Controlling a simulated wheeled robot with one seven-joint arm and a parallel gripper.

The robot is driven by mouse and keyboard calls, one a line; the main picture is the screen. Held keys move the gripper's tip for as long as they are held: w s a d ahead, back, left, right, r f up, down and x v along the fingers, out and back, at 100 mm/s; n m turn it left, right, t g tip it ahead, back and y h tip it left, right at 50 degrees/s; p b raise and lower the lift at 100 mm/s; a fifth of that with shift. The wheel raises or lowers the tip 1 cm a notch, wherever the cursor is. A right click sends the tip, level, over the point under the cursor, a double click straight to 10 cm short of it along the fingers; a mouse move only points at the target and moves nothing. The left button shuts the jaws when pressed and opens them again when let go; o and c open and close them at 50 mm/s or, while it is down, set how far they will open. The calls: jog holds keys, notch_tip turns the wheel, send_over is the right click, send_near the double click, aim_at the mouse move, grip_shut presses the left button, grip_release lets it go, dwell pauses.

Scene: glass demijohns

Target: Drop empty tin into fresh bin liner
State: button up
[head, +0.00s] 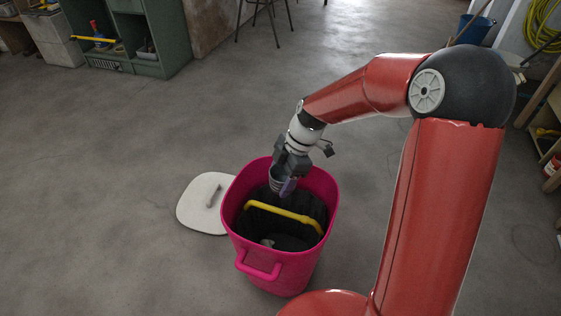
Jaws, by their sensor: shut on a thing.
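A pink bin (270,262) stands on the floor with a dark liner (262,222) inside it. A yellow strip (284,214) runs across the inside of the bin. My gripper (287,176) points down at the far side of the bin's mouth, shut on a small grey tin (277,182). The tin is at about rim level in the picture, over the opening; its exact height is hard to tell. The fingers hide part of the tin. A small pale thing (268,242) shows low inside the liner, too small to make out.
A white lid (192,208) with a handle lies on the floor left of the bin. A green cabinet (165,30) stands at the back left. Shelving (548,120) and a blue bucket (475,28) are at the right. The floor between is clear.

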notch_tip(320, 180, down, 6)
jog(key=b, duration=0.4)
jog(key=o, duration=1)
jog(key=shift+o, duration=0.2)
jog(key=shift+r, duration=0.1)
jog(key=v, duration=0.7)
jog(key=shift+p, duration=0.4)
jog(key=shift+d+r, duration=0.15)
jog(key=shift+r, duration=0.15)
